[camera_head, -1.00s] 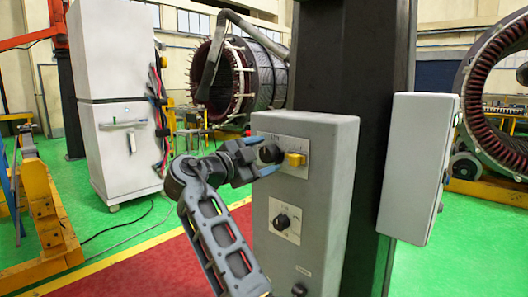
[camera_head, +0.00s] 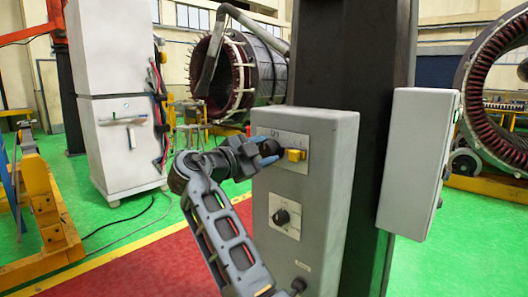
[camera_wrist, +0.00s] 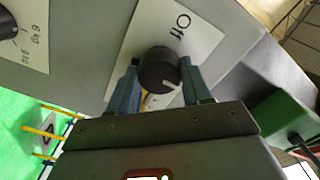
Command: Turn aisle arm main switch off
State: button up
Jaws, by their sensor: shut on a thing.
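A grey control box (camera_head: 333,165) is mounted on a dark column. Its upper plate carries a round black knob (camera_head: 270,148) beside a yellow part (camera_head: 296,154). In the wrist view the black knob (camera_wrist: 160,68) has a white line on its near side, and the plate (camera_wrist: 140,35) beyond it reads "Off". My gripper (camera_head: 262,150) reaches the knob from the left. In the wrist view its two blue-grey fingers are shut on the knob, one on either side. The yellow part is mostly hidden behind the knob and fingers there.
A second black knob (camera_head: 282,217) is on a lower plate of the same box. A grey-white box (camera_head: 418,160) hangs right of the column (camera_head: 375,70). A white cabinet (camera_head: 115,130) and a yellow frame (camera_head: 42,210) stand left. Open floor lies in front.

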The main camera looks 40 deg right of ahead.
jog(key=shift+f+n+b, duration=0.1)
jog(key=shift+n+b, duration=0.3)
jog(key=n+b, duration=0.2)
jog(key=shift+n, duration=0.4)
jog(key=n, duration=0.4)
jog(key=shift+n, duration=0.3)
jog(key=n, duration=0.2)
jog(key=n+p, duration=0.1)
jog(key=n, duration=0.2)
jog(key=shift+w+r, duration=0.1)
jog(key=shift+r, duration=0.1)
jog(key=shift+n+p, duration=1)
jog(key=shift+n, duration=1.2)
jog(key=shift+f+n, duration=0.1)
jog(key=shift+n, duration=0.2)
jog(key=shift+w, duration=0.1)
jog(key=o, duration=1.1)
jog(key=shift+c, duration=0.2)
